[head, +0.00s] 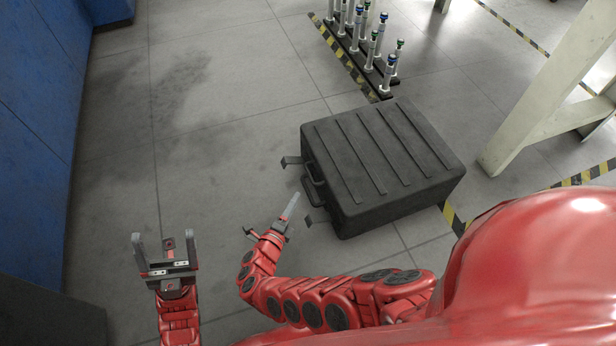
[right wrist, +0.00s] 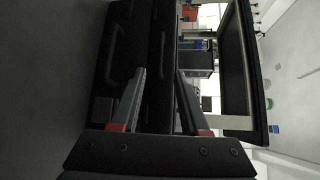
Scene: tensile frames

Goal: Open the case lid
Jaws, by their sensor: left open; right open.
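The black case (head: 385,165) lies on the floor right of centre in the head view, its ribbed lid down and looking shut. My right gripper (head: 272,213) is open and empty, just left of the case's handle side near the lower tab. In the right wrist view its fingers (right wrist: 160,72) point at the dark case side, with the handle (right wrist: 116,42) left of them; contact cannot be told. My left gripper (head: 165,236) is open and empty, well left of the case.
A rack of upright rods (head: 365,35) stands behind the case. A pale table leg (head: 545,95) is close on the right. Blue cabinets (head: 40,80) line the left edge. The floor (head: 220,120) left of the case is clear.

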